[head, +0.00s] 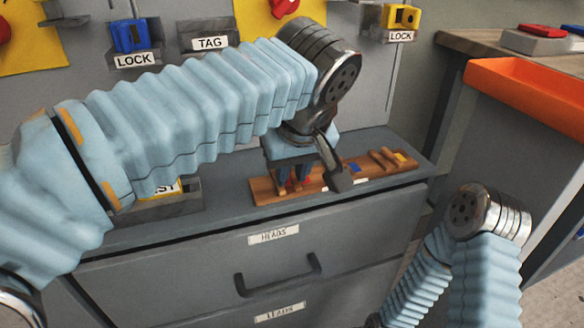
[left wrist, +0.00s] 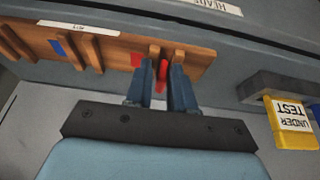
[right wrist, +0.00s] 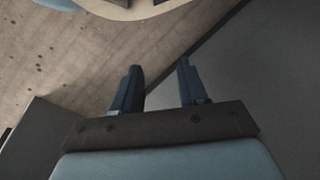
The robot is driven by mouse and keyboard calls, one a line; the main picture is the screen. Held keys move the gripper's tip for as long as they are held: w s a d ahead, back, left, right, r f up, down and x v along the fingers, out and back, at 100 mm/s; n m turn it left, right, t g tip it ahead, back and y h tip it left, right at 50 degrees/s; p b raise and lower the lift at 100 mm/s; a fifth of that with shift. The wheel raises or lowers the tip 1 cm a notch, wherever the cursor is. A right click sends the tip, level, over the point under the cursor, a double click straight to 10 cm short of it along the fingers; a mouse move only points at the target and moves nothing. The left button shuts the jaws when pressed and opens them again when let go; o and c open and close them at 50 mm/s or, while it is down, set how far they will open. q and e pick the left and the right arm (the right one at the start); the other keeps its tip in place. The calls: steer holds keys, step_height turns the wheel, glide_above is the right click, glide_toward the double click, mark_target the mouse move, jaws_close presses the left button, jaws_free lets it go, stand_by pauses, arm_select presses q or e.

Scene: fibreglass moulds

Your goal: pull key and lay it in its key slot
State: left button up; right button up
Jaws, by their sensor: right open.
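The wooden key board (head: 263,190) lies on the grey cabinet top, with pairs of wooden blocks and red, blue and yellow patches on it. It also shows in the left wrist view (left wrist: 109,55). My left gripper (head: 296,183) points down at the board's left end. In the left wrist view (left wrist: 162,75) its fingers are close together on a red key (left wrist: 162,72), between two wooden blocks. Whether the key touches the board is hidden. My right gripper (right wrist: 159,75) is open and empty, above the floor beside the cabinet.
Labelled holders with a blue lock (head: 130,36) and a yellow lock (head: 401,17) are on the wall panel behind. A yellow UNDER TEST block (left wrist: 292,122) sits in a grey holder beside the board. An orange bin (head: 525,92) hangs at the right bench.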

arm_select(q)
steer(key=shift+s+a+f, duration=0.1)
steer(key=shift+a+f, duration=0.15)
steer(key=shift+f, duration=0.2)
steer(key=p+v, duration=0.4)
steer(key=v, duration=1)
steer(key=shift+d+r, duration=0.25)
steer(key=shift+r, duration=0.05)
